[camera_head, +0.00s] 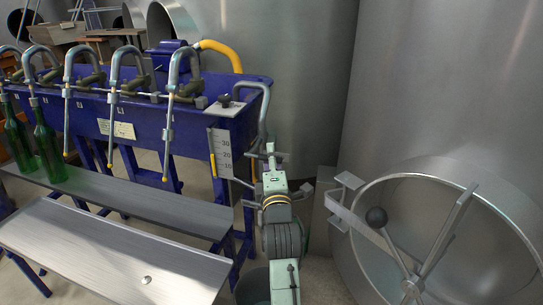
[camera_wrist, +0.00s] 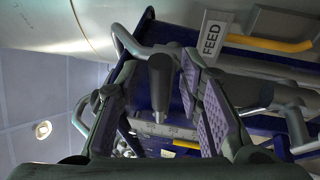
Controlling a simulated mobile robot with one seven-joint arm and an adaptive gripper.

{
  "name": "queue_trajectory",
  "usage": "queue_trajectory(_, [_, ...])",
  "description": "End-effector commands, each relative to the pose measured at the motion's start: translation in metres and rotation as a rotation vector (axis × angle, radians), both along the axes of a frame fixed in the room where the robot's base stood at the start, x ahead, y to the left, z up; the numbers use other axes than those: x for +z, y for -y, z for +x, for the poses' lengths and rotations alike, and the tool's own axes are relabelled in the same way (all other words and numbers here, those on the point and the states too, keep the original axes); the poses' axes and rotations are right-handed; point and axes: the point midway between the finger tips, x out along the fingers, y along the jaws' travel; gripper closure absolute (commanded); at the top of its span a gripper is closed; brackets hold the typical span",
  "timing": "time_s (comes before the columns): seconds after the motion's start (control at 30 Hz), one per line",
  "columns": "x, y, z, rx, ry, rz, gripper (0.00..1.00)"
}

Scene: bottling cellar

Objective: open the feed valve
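In the wrist view a white FEED label (camera_wrist: 211,38) stands beside a curved yellow part (camera_wrist: 270,43). A dark cylindrical grip (camera_wrist: 160,82) lies between the fingers of my gripper (camera_wrist: 160,115), which is open with its pads apart. I cannot tell whether the grip touches a pad. In the head view my gripper (camera_head: 270,158) is at the right end of the blue filler, below a bent grey pipe (camera_head: 264,100). A black knob (camera_head: 225,100) sits on a plate there; I cannot tell whether it belongs to the feed valve.
The blue filler trough (camera_head: 135,115) has several curved spouts. A scale plate (camera_head: 224,153) hangs at its right end. Green bottles (camera_head: 48,150) stand on the left of the grey shelf (camera_head: 150,205). A round tank door (camera_head: 440,235) with a spoked handle is at right.

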Motion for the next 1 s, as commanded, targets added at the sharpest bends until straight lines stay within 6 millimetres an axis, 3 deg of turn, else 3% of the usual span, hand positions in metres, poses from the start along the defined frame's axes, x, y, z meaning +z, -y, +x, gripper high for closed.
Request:
queue_trajectory(0.2, [-0.0002, -0.0003, 0.0001, 0.0, 0.0, 0.0, 0.66])
queue_trajectory(0.7, [0.0001, -0.0002, -0.0001, 0.0, 0.001, 0.001, 0.99])
queue_trajectory(1.0, [0.0, -0.0002, -0.0002, 0.0, 0.001, 0.001, 1.0])
